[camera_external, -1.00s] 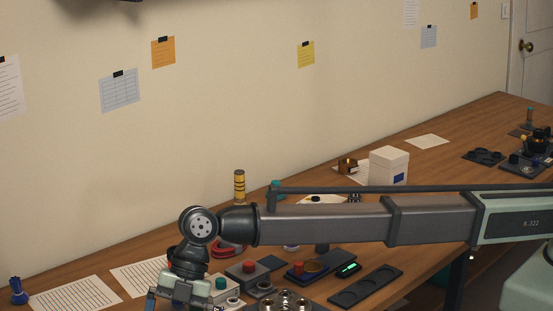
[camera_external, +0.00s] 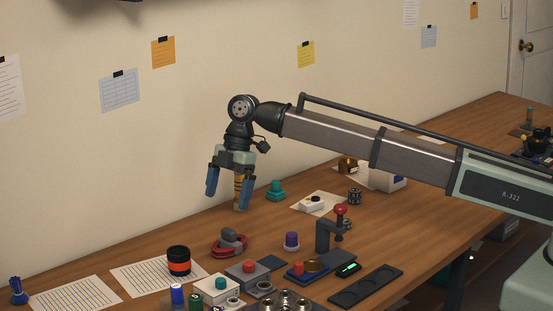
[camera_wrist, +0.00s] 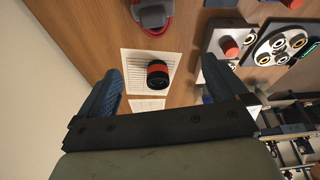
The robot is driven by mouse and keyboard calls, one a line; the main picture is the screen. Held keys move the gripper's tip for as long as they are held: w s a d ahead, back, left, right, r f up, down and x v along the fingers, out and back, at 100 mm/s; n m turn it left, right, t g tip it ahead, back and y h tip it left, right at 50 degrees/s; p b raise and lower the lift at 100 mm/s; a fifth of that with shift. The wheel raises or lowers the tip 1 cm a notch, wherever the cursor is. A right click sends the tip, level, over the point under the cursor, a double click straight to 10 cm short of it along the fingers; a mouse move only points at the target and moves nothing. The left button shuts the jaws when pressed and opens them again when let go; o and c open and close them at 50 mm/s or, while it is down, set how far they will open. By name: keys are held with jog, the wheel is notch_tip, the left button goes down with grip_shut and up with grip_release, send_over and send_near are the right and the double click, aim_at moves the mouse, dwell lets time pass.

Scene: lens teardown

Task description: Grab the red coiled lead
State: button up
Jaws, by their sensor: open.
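The red coiled lead (camera_external: 232,250) lies on the wooden bench, with a grey rounded piece on or within it. In the wrist view the lead (camera_wrist: 167,27) is at the top edge, partly cut off, beyond my fingertips. My gripper (camera_external: 229,187) points down with its blue fingers apart and empty. It is raised above the bench, and in the outside view it appears above the lead. In the wrist view the fingers (camera_wrist: 160,75) frame a black and red cylinder on a printed sheet, apart from them.
The black and red cylinder (camera_external: 178,261) stands on a sheet left of the lead. A yellow-black cylinder (camera_external: 238,203) is partly hidden behind my gripper. A purple-topped knob (camera_external: 291,240), a red-knobbed stand (camera_external: 325,235) and a red-button box (camera_external: 248,272) sit to the right and front.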

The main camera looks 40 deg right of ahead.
aim_at(229, 229)
jog(key=shift+m, duration=0.3)
jog(key=f, duration=0.5)
jog(key=d+f, duration=0.1)
jog(key=f, duration=0.2)
jog(key=shift+w, duration=0.4)
jog(key=shift+x, duration=2.7)
jog(key=shift+d, duration=0.2)
jog(key=shift+c, duration=0.5)
jog(key=shift+s, duration=0.1)
jog(key=c, duration=1)
jog(key=shift+o, duration=0.2)
